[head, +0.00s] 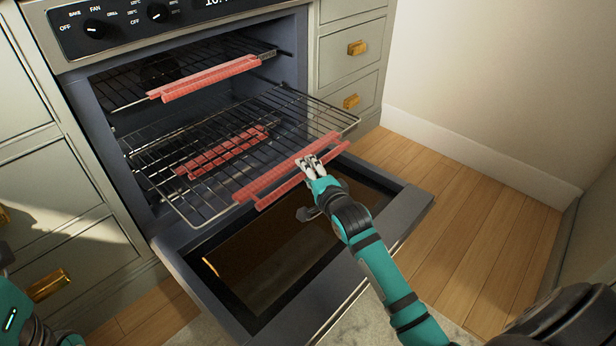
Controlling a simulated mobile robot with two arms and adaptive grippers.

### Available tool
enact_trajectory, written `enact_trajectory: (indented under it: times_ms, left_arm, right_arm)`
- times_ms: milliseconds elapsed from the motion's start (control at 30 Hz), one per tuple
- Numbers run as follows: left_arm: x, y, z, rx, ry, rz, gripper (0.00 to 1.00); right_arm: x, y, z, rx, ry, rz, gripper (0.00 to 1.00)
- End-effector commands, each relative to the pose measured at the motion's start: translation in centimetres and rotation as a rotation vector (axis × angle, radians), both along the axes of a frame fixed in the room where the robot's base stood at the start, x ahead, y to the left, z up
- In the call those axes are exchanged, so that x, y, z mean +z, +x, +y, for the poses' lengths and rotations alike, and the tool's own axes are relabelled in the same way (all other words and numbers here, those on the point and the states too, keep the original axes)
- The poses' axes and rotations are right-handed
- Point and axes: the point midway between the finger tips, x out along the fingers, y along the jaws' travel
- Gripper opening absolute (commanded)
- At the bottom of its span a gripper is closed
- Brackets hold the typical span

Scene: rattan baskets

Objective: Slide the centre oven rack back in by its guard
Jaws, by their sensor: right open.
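The centre oven rack (190,207) is a wire rack pulled well out of the open oven, over the lowered door. A red guard (262,185) runs along its front edge. My right gripper (311,161) is open at the right part of this guard, with its fingertips at or very near it; I cannot tell whether they touch. My left gripper is not in view; only part of my left arm shows at the bottom left.
The upper rack with its red guard (205,77) sits further in. Another red guard (222,152) shows through the centre rack's wires, lower inside. The oven door (390,222) hangs open below. Drawers (352,65) flank the oven. Wooden floor (470,215) is clear at right.

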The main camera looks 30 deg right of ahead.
Motion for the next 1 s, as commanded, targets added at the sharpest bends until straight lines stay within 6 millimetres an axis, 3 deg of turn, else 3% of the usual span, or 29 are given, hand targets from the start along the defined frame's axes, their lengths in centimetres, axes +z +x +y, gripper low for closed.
enact_trajectory:
  times_ms: [333,667,1000]
  left_arm:
    - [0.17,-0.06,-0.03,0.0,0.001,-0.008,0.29]
    - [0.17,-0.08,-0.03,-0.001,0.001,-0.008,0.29]
    - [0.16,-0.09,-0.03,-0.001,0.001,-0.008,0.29]
  right_arm:
    - [-0.04,0.42,-0.03,0.0,-0.001,0.001,0.43]
    - [-0.07,0.39,-0.04,0.0,-0.001,0.001,0.0]
    - [-0.14,0.38,-0.01,0.0,0.001,0.002,0.0]
